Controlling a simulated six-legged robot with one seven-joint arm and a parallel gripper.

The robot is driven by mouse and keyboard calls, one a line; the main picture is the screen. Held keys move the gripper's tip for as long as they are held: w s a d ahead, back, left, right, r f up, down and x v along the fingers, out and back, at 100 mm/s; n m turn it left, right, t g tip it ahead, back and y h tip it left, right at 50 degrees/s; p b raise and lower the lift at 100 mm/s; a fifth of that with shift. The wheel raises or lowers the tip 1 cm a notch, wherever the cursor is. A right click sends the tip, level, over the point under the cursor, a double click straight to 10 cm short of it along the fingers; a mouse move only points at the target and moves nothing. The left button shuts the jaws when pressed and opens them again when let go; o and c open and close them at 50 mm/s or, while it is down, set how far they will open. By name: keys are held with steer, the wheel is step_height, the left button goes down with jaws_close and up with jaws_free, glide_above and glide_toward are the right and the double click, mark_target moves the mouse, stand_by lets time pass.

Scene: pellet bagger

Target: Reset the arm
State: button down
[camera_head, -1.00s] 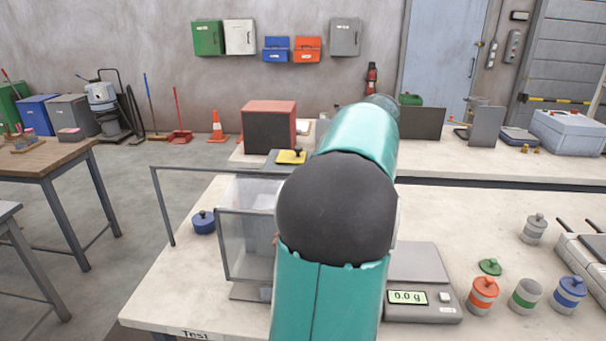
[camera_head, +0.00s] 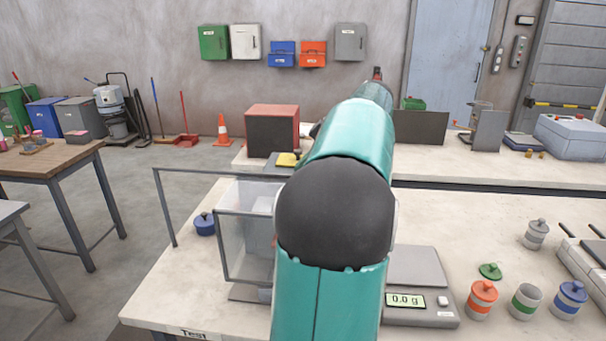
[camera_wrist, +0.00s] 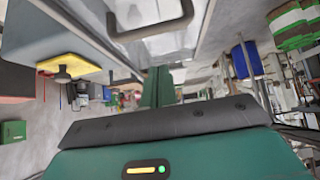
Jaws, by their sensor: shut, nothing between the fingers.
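My arm (camera_head: 340,215) rises through the middle of the head view and reaches away over the bench. Its far end hides my gripper there. In the wrist view my gripper (camera_wrist: 158,72) shows as two green fingers together, shut and empty. The dark and green gripper housing fills the bottom of that view. A yellow plate with a dark knob (camera_wrist: 58,62) is at the left of the wrist view, and a grey handle (camera_wrist: 150,22) is at the top.
A clear-walled box (camera_head: 246,245) stands left of my arm on the front bench (camera_head: 180,290). A scale reading 0.0 g (camera_head: 420,302) is just right of it. A red-and-black box (camera_head: 272,130) is on the back bench.

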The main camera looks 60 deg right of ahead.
steer(key=v, duration=0.6)
steer(key=w+a+f+m+g, duration=0.1)
steer(key=w+a+f+g, duration=0.1)
steer(key=w+a, duration=0.8)
steer(key=w+a+f+m+g, duration=0.1)
steer(key=w+a+f+m, duration=0.2)
steer(key=a, duration=1.3)
steer(key=s+a+f+h, duration=0.1)
steer(key=s+a+f, duration=0.1)
steer(key=a+f, duration=0.4)
steer(key=s+a+f+h, duration=0.2)
steer(key=a+f, duration=0.4)
steer(key=a, duration=1)
steer(key=shift+s+a+t, duration=0.3)
steer(key=shift+s+a, duration=0.1)
steer(key=shift+s, duration=0.35)
steer(key=shift+d, duration=0.15)
